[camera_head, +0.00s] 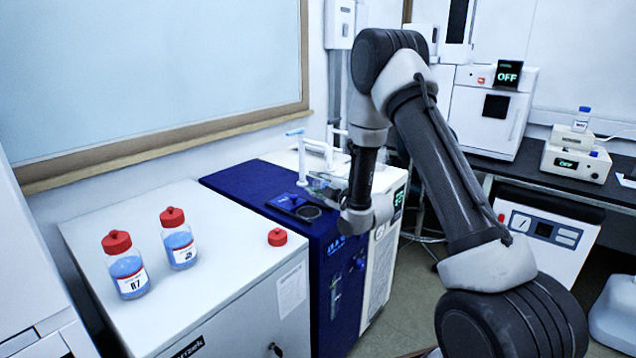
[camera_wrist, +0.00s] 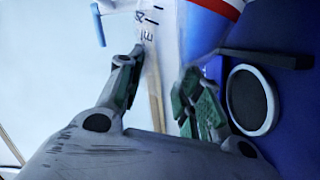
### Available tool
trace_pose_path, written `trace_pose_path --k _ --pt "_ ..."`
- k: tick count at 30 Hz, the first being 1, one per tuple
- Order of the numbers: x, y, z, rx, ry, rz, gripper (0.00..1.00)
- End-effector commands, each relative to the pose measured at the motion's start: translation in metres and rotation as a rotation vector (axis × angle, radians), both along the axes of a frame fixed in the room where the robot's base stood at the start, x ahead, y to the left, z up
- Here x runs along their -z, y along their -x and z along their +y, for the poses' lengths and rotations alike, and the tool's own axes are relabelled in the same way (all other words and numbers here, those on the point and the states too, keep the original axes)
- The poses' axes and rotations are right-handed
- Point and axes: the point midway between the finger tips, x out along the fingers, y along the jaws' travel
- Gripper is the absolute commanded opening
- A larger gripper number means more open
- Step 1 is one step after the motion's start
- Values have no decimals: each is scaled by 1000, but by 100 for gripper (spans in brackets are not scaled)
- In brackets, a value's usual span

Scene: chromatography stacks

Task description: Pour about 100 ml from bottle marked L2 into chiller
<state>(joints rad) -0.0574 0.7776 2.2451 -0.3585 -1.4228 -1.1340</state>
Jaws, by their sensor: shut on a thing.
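My gripper (camera_wrist: 162,88) is shut on a bottle (camera_wrist: 204,32) with a white label, a red stripe and blue liquid. The label's marking cannot be read for certain. In the head view my gripper (camera_head: 340,192) is above the blue chiller (camera_head: 245,187), and the bottle there is small and mostly hidden. The bottle looks tilted in the wrist view. The chiller's round dark opening (camera_head: 310,212) is just below the gripper, and it also shows in the wrist view (camera_wrist: 250,100), right of the fingers. Whether liquid is flowing cannot be told.
Two red-capped bottles of blue liquid, one marked R7 (camera_head: 130,277) and another (camera_head: 180,249), stand on a white cabinet (camera_head: 215,290). A loose red cap (camera_head: 277,237) lies near its right edge. White taps (camera_head: 297,155) rise behind the chiller's top.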

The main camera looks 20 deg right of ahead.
Motion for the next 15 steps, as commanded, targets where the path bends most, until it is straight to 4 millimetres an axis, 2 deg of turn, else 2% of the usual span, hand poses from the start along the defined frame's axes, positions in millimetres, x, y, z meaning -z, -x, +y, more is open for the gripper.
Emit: trace_pose_path --k 9,15 --pt "-1 0 0 0 3 -4 0" --pt "6 0 2 -1 54 -23 0"
